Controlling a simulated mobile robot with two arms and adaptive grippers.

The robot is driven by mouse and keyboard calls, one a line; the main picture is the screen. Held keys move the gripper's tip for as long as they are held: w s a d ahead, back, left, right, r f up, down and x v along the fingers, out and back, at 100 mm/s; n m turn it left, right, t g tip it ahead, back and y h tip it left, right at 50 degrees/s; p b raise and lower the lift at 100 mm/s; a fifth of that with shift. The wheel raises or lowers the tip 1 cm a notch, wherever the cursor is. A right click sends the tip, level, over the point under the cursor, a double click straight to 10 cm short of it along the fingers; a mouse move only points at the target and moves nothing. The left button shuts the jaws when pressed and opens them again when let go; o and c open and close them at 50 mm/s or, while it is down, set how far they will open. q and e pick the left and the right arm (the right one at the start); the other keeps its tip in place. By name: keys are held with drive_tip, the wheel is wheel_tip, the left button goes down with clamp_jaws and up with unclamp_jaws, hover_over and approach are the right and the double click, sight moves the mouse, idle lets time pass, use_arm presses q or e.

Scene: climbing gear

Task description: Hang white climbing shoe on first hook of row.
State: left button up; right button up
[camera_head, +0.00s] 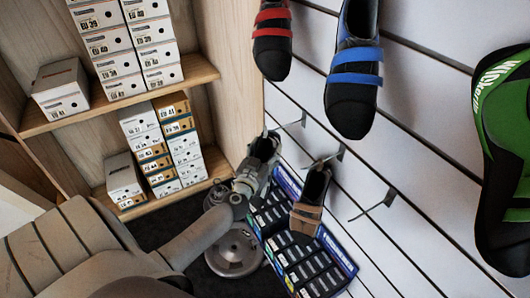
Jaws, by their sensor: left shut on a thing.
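The climbing shoe in my left gripper (246,182) shows a dark opening and upper (264,147); its lower part is grey to whitish and partly hidden by the fingers. The gripper is shut on it, and the shoe is held roughly upright, toe down, close to the slatted white wall. A row of metal hooks runs along this wall. The hook nearest the shoe (293,123) is just right of its top; whether they touch I cannot tell. A brown and black shoe (307,205) hangs on the hook to the right. A bare hook (377,206) follows further right. My right gripper is not in view.
Red-strapped (272,42) and blue-strapped (353,75) shoes hang higher on the wall (425,130). A green and black shoe (506,150) is at the right. A blue display box (305,255) is below the hooks. Shoe boxes fill wooden shelves (190,78) at the left.

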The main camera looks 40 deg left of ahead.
sight(276, 146)
use_arm(q)
drive_tip(key=shift+w+d, duration=0.3)
drive_tip(key=shift+w, duration=0.45)
drive_tip(key=shift+w+d+b, duration=0.2)
drive_tip(key=shift+w+b, duration=0.15)
drive_tip(key=shift+w, duration=0.15)
drive_tip(key=shift+w+d+b, duration=0.15)
drive_tip(key=shift+w+b, duration=0.15)
drive_tip(key=shift+w, duration=0.15)
drive_tip(key=shift+w+d+f+b, duration=0.1)
drive_tip(key=shift+w+d+b, duration=0.2)
drive_tip(key=shift+w, duration=0.35)
drive_tip(key=shift+w+d+f, duration=0.25)
drive_tip(key=shift+w+f, duration=0.25)
drive_tip(key=shift+w, duration=0.1)
drive_tip(key=o, duration=1.2)
drive_tip(key=shift+o, duration=0.2)
